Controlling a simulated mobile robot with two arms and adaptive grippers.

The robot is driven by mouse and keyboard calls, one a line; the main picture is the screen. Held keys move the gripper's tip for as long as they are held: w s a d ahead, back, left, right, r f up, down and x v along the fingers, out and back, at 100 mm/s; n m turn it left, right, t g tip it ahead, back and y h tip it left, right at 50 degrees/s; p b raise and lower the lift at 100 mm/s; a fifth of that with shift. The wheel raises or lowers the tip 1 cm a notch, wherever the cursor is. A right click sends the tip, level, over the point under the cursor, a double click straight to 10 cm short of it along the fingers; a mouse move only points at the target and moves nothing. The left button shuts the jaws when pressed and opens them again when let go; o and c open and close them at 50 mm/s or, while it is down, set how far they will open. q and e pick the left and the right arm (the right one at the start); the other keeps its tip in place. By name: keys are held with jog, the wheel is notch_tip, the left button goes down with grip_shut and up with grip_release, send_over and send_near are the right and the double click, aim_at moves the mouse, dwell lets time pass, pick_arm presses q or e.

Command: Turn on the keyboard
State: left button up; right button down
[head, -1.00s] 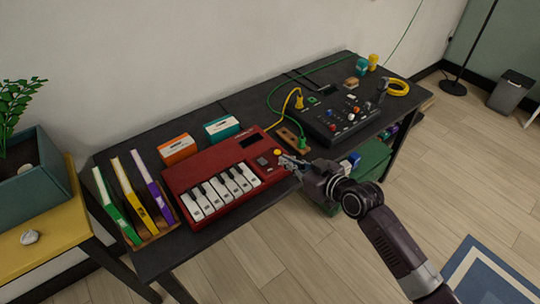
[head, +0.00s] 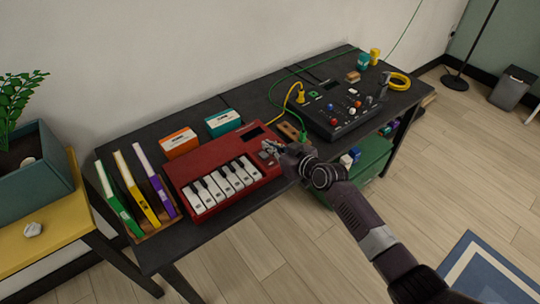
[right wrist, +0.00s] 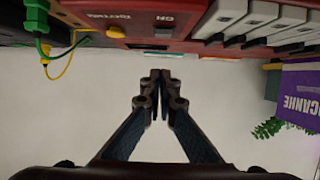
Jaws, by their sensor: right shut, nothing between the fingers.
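The red keyboard (head: 190,165) lies on the black table, its white keys (head: 222,185) toward the front and a dark display at its back right. My right gripper (head: 268,148) is shut and empty at the keyboard's right end, covering part of the controls there. In the right wrist view the shut fingertips (right wrist: 161,76) point at the keyboard (right wrist: 75,8), which shows upside down along the top. My left gripper is out of view.
A black mixer panel (head: 340,125) with coloured knobs stands right of the keyboard, with yellow and green cables (head: 304,130) between. Orange (head: 179,143) and teal (head: 223,122) boxes stand behind the keyboard. Upright books (head: 137,185) are on the left.

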aim_at(266, 156)
jog(key=shift+s+d+f, duration=0.1)
jog(key=shift+s+f, duration=0.05)
jog(key=shift+f, duration=1.85)
jog(key=shift+b, duration=0.35)
jog(key=shift+s+d+f+b, duration=0.1)
jog(key=shift+f+b, duration=0.6)
jog(key=shift+b, duration=0.25)
jog(key=shift+r+p, duration=0.35)
jog(key=shift+p, duration=0.05)
jog(key=shift+r+p, duration=0.6)
jog(key=shift+r, duration=0.2)
